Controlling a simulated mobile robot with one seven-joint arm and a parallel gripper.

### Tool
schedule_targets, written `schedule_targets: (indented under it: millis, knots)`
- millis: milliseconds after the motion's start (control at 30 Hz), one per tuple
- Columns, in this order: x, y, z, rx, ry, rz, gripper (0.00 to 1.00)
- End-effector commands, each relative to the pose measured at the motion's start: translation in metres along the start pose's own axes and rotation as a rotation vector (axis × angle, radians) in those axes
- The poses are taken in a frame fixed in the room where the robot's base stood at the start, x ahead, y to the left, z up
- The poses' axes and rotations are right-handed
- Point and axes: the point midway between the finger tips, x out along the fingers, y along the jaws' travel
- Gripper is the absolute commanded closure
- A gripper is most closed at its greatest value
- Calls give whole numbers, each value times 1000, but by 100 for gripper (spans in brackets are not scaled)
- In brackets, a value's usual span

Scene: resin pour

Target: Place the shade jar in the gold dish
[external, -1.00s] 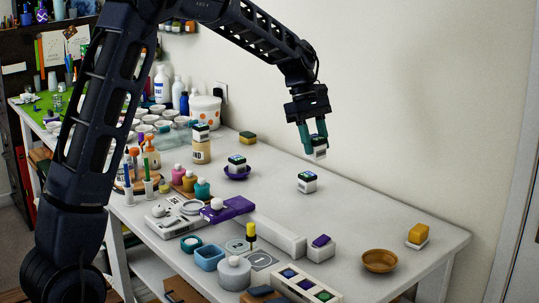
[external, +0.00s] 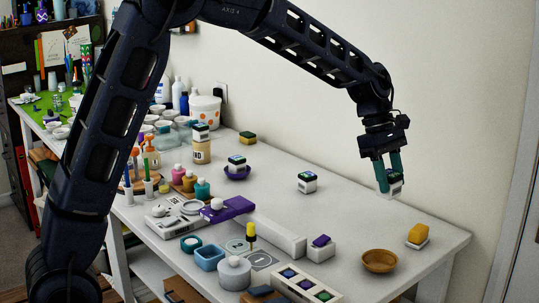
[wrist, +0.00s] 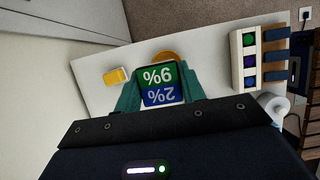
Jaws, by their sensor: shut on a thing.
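My gripper (external: 389,178) is shut on a small white shade jar (external: 396,190) with a dark lid. The jar hangs above the table, up and slightly right of the gold dish (external: 379,262). The dish is a shallow, empty-looking amber bowl near the table's front right. In the wrist view the jar hides most of the dish (wrist: 166,55); only its far rim shows.
A yellow sponge on a white holder (external: 417,236) stands right of the dish. Another jar (external: 307,182) stands mid-table, and one (external: 237,162) sits in a purple dish (external: 236,174). The table between is clear.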

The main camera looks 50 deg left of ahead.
Motion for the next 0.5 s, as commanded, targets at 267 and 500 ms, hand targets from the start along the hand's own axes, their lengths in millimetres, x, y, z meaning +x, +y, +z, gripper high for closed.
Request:
schedule_targets:
  millis: [267,500]
  knots:
    - [58,0,-25,-3,1,-3,89]
    - [103,0,-44,-3,1,-2,89]
